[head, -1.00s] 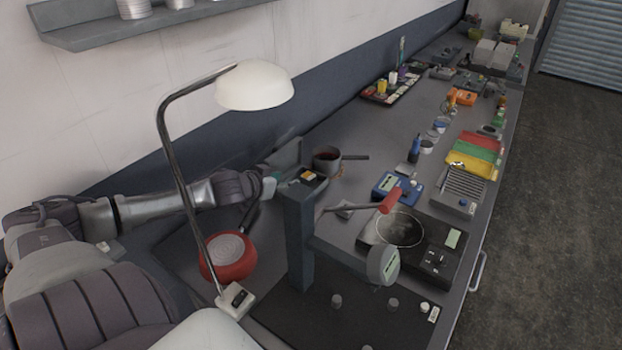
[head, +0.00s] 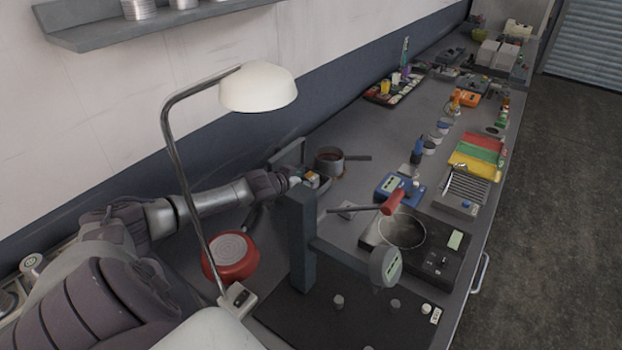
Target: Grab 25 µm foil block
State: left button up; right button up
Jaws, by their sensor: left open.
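A small open case (head: 287,153) with a raised grey lid stands beyond the grey post of the measuring stand. Small blocks, one yellowish (head: 312,176), show in it. They are too small for me to read any label, so I cannot tell which is the 25 µm foil block. My left gripper (head: 295,182) is open at the case, close beside the blocks; its fingertips are small and partly hidden. I cannot tell whether it touches a block. My right gripper is not in view.
The measuring stand (head: 302,240) and the lamp (head: 172,130) rise in front of my left arm. A red round thing (head: 230,257) lies below the arm. A small pot (head: 329,160) stands right beside the case. A hot plate (head: 425,245) is at the right.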

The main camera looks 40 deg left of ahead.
pick_arm(q)
jog(key=shift+x, duration=1.35)
grip_shut()
jog(key=shift+r, duration=0.1)
